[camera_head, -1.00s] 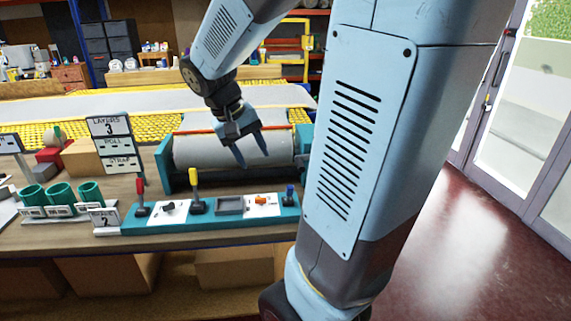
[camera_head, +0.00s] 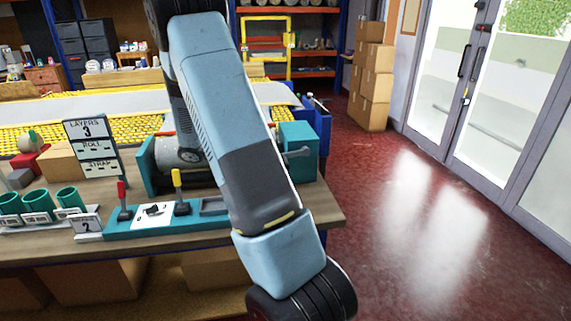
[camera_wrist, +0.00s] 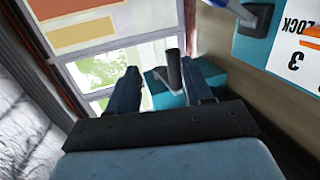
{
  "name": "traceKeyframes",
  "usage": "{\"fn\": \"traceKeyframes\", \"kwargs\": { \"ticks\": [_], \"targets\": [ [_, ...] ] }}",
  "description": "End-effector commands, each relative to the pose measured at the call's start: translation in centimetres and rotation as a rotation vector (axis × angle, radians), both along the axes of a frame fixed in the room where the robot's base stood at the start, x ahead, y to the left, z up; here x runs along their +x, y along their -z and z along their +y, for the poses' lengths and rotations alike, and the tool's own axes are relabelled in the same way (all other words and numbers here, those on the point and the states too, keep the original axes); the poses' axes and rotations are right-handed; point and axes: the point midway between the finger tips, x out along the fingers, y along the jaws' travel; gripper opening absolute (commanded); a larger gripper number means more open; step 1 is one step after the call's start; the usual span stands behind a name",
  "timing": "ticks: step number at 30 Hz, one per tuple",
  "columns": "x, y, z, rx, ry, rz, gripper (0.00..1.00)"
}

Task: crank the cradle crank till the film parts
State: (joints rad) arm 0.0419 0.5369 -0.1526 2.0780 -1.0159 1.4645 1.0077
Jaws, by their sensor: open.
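The cradle crank (camera_head: 297,152) is a grey lever on the teal end housing (camera_head: 304,139) at the right of the cradle. In the wrist view a dark upright crank grip (camera_wrist: 174,68) shows between the fingers of my gripper (camera_wrist: 161,72), with the teal housing (camera_wrist: 158,98) behind. My gripper is open; I cannot tell whether it touches the grip. In the head view my gripper is hidden behind my arm. The pale film-covered roll (camera_head: 170,153) lies in the cradle, mostly hidden by my arm; the wrist view shows crinkled film (camera_wrist: 25,120) at left.
A teal control panel (camera_head: 112,228) with red and yellow levers stands at the table's front. Green cups (camera_head: 38,200) and a layers sign (camera_head: 88,130) stand left. The wrist view shows a "LOCK" label (camera_wrist: 300,45) at upper right. Red floor is clear right of the table.

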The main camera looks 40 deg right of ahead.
Motion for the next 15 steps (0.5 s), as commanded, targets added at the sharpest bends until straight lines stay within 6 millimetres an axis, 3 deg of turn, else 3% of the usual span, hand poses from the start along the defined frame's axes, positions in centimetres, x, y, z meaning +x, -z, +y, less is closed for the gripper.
{"fn": "traceKeyframes", "kwargs": {
  "ticks": [6,15],
  "targets": [
    [1.8,3.0,-2.0,-0.140,-0.027,0.056,0.50],
    [2.1,4.2,-3.5,-0.200,-0.043,0.072,0.50]
  ]
}}
